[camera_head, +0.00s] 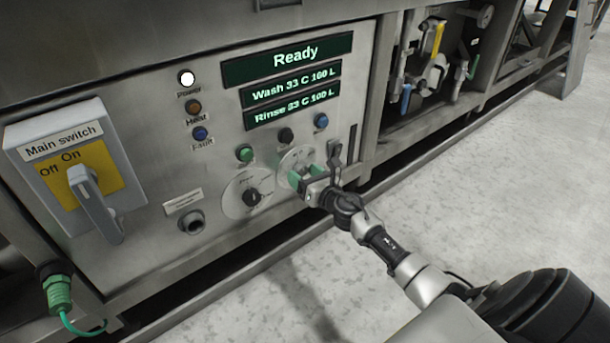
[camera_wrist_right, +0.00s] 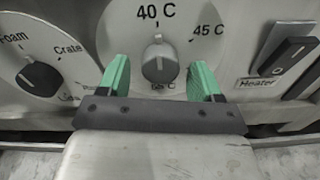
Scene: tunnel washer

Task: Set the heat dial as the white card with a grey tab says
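The heat dial (camera_wrist_right: 158,66) is a grey knob on a round pale plate, with 40 C at the top, 45 C at upper right and a partly hidden mark below. Its white pointer line points up toward 40 C. In the head view its plate (camera_head: 292,160) is partly covered by my right gripper (camera_head: 306,174). In the right wrist view that gripper (camera_wrist_right: 160,74) is open, its green fingers on either side of the knob with gaps visible. I cannot make out a white card with a grey tab. My left gripper is not in view.
Left of the heat dial is another dial (camera_wrist_right: 40,78) marked Foam and Crate. A Heater switch (camera_wrist_right: 294,54) is close on the right. The main switch (camera_head: 90,185) is at far left. Displays (camera_head: 288,60) above read Ready, Wash and Rinse. The floor (camera_head: 500,200) in front is clear.

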